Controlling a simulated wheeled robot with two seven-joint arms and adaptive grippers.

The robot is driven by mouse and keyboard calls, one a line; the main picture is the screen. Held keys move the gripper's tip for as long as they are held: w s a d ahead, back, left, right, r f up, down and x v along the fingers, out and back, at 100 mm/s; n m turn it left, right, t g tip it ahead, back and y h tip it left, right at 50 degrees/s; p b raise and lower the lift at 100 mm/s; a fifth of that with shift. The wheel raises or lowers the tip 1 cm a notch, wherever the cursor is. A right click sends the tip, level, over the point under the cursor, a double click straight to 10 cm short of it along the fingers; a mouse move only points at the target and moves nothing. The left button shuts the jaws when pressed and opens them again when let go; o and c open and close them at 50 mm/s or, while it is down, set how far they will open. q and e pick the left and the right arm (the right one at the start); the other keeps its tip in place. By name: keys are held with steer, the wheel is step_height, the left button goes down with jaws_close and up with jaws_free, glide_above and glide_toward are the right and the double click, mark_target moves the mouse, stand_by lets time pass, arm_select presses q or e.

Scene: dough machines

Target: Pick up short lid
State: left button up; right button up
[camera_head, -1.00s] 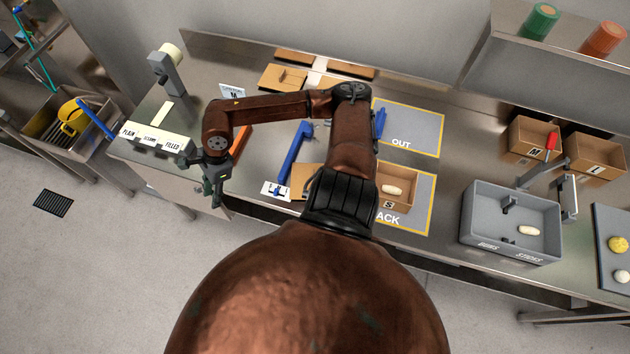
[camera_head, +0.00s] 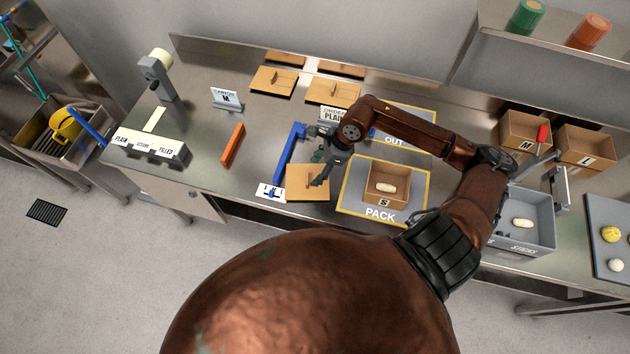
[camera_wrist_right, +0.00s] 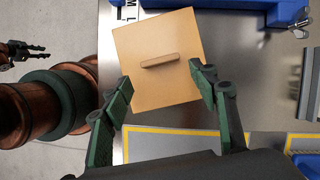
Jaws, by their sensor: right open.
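A square tan lid with a short bar handle, which I take as the short lid, lies on the steel table left of the PACK mat (camera_head: 350,206); it shows in the head view (camera_head: 300,192) and the right wrist view (camera_wrist_right: 180,35). My right gripper (camera_head: 320,180) is over its right side and hides part of it. In the wrist view my right gripper (camera_wrist_right: 161,77) is open, its fingertips apart over the lid's near part, with the handle just beyond. Another gripper (camera_wrist_right: 28,50), seemingly my left, shows at the left edge; its jaw state is unclear.
An open box marked S (camera_head: 402,198) with a pale roll stands on the PACK mat. A blue bar tool (camera_head: 288,155) lies just behind the lid and an orange bar (camera_head: 232,146) farther left. Other lids (camera_head: 273,80) lie at the back. A grey bin (camera_head: 540,240) stands right.

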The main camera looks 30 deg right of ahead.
mark_target(307, 180)
steer(key=shift+o, duration=0.9)
steer(key=shift+x, duration=0.9)
steer(key=p+x, duration=0.1)
steer(key=x, duration=0.3)
steer(key=shift+w+a, duration=0.15)
steer(key=shift+w, duration=0.05)
steer(key=c, duration=1.4)
